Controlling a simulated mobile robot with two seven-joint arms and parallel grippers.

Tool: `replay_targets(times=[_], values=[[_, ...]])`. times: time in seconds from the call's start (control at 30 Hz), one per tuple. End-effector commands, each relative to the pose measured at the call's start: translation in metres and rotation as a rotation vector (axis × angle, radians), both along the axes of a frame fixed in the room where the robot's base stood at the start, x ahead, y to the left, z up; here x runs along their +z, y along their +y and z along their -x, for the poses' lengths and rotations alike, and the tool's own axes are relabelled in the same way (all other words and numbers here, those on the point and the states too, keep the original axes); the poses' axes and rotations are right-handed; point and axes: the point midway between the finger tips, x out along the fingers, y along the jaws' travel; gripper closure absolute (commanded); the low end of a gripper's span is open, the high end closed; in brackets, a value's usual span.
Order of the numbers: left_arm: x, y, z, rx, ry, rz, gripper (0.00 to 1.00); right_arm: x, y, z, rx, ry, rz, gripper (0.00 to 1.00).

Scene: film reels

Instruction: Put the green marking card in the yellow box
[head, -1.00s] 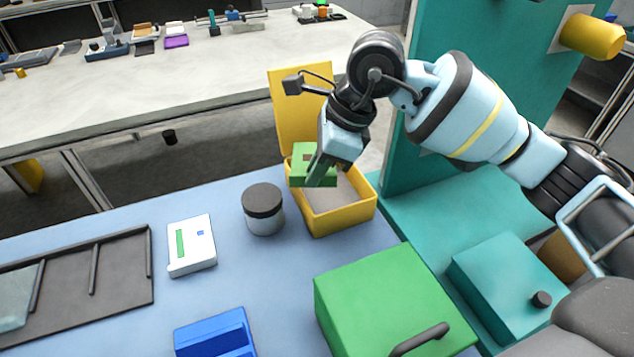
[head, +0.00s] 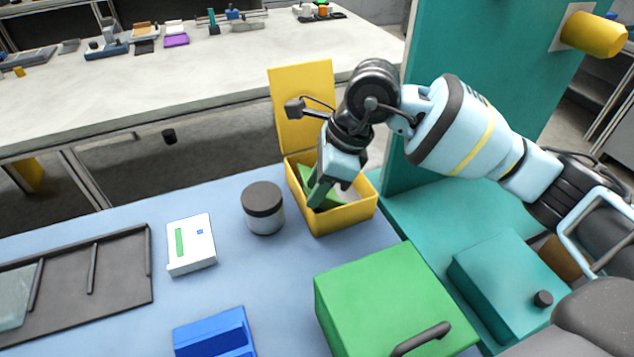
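The green marking card (head: 308,178) is inside the open yellow box (head: 345,219), tilted against its left side and partly hidden by my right gripper. My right gripper (head: 331,190) points down into the box, just right of the card. Its fingers look parted, one beside the card and a dark one further right; whether the near finger touches the card cannot be told. The box's yellow lid (head: 301,100) stands upright at the back. My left gripper is not in view.
A dark-lidded jar (head: 263,208) stands left of the box. A white card-like device (head: 191,244), a blue block (head: 214,334) and a dark tray (head: 120,275) lie further left. A green case with a handle (head: 385,295) is in front; a teal panel (head: 480,100) rises to the right.

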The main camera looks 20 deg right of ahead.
Motion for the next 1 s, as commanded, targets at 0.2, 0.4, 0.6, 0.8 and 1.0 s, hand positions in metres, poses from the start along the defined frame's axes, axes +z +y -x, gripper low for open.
replay_targets(times=[0.2, 0.4, 0.6, 0.8, 1.0], values=[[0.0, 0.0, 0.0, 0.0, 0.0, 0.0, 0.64, 0.001, 0.0, 0.0, 0.0, 0.0, 0.0, 0.68], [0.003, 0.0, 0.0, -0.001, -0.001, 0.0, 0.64, 0.016, -0.004, 0.001, -0.002, -0.003, 0.001, 0.68], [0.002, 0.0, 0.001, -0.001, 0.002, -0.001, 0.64, 0.051, -0.018, 0.006, -0.001, -0.005, 0.001, 0.68], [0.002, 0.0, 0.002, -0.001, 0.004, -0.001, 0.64, 0.088, -0.032, 0.011, -0.001, -0.005, 0.0, 0.68], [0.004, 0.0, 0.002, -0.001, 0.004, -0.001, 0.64, 0.11, -0.041, 0.015, -0.001, -0.002, 0.001, 0.68]])
